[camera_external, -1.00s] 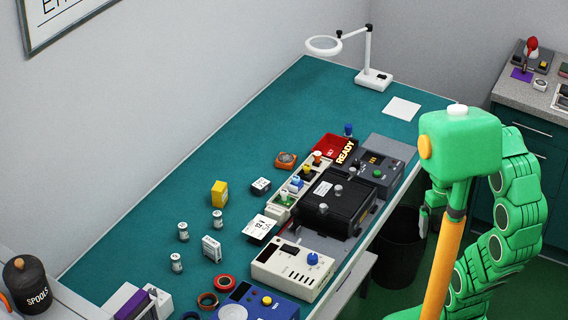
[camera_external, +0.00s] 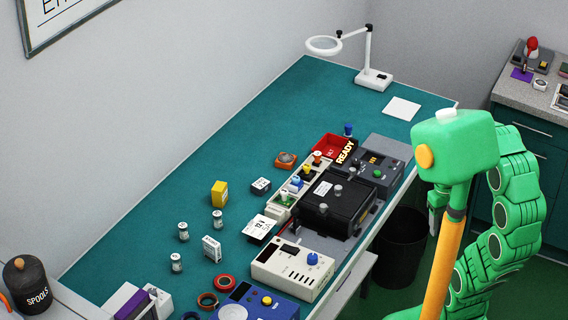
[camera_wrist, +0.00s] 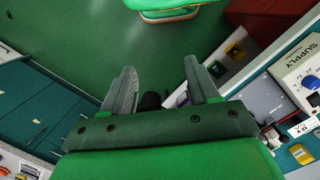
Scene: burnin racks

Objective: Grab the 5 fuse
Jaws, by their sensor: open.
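Several small white-and-grey cylinders that look like fuses stand on the teal bench in the external view: one at the back (camera_external: 217,219), one to its left (camera_external: 183,231) and one nearer the front (camera_external: 176,263). Their markings are too small to read, so I cannot tell which is the 5 fuse. My gripper (camera_external: 434,212) hangs beyond the bench's right edge, far from the cylinders. In the wrist view my gripper (camera_wrist: 159,68) shows two fingers spread apart with nothing between them.
A white meter box (camera_external: 292,268), a black device (camera_external: 337,203) and a red tray (camera_external: 329,147) line the bench's right side. A yellow block (camera_external: 219,194) and a white box (camera_external: 212,248) stand near the cylinders. A black bin (camera_external: 399,250) stands below the edge. The bench's back left is clear.

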